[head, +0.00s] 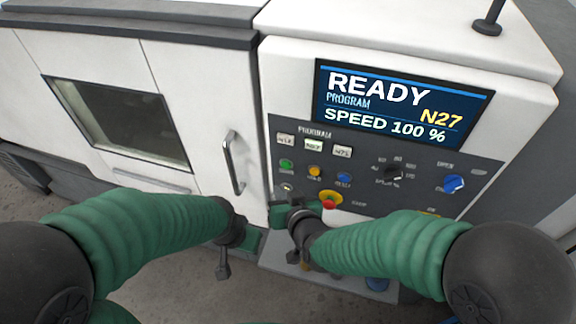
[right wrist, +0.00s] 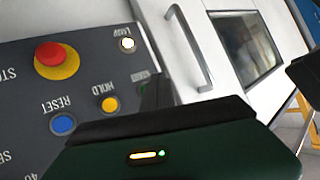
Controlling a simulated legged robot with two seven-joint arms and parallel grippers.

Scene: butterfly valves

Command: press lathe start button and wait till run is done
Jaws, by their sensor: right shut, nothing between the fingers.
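The lathe's control panel (head: 400,160) faces me in the head view. Its green button (head: 286,164) sits at the left of the button row. The screen (head: 400,105) reads READY, PROGRAM N27, SPEED 100 %. My right gripper (head: 280,212) is shut and empty, low in front of the panel, below the green button. In the right wrist view its dark fingers (right wrist: 156,95) reach up beside the yellow HOLD button (right wrist: 109,104); the green button is not clearly visible there. My left gripper (head: 252,242) is low by the door's bottom edge; its jaws are unclear.
The blue RESET button (right wrist: 64,124) and red stop button (right wrist: 57,60) are near the right gripper. A white lamp (right wrist: 127,43) shows beside them. The door handle (head: 234,163) stands out left of the panel. The door window (head: 125,122) is farther left.

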